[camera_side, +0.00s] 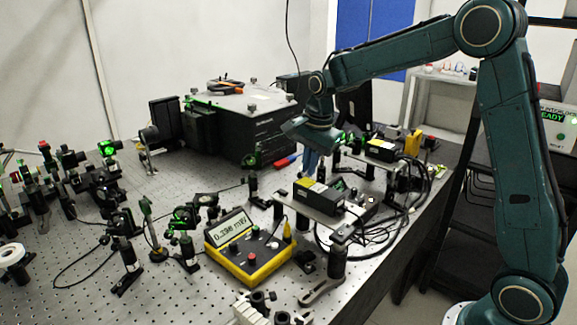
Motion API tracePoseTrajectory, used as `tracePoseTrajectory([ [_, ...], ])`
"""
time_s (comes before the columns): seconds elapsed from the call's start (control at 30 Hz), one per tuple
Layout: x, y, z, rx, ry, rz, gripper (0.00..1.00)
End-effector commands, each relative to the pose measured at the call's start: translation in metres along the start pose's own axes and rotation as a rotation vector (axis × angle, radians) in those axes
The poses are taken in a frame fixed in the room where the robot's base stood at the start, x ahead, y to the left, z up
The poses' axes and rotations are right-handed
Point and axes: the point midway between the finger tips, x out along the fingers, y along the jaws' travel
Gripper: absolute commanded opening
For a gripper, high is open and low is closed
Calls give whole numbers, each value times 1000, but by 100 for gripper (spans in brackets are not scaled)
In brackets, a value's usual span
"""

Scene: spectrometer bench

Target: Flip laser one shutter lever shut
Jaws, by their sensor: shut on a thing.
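Two black laser boxes with yellow labels stand on raised plates at the right of the bench: a near laser (325,196) and a far laser (383,149). I cannot read which one is laser one. My gripper (310,168) points down, its blue fingers just behind the left end of the near laser and left of the far one. The fingers are together on a small part, apparently the shutter lever. The lever itself is too small and too hidden to make out, so I cannot tell its position.
A yellow-edged meter (248,250) reading about 0.330 mV stands in front. A large black box (235,128) stands behind. Posts and optics crowd the left of the perforated bench (70,290). Black cables (408,212) loop at the right edge.

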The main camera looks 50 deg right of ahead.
Motion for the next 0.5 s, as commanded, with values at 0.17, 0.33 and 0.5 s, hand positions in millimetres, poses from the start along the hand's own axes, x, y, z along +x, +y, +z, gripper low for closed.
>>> tracePoseTrajectory([
  [0.17, -3, -1, -3, 4, 64, -1, 0],
  [0.33, -6, -2, 0, -10, 138, 5, 0],
  [0.5, -8, -4, 4, -27, 224, 12, 0],
])
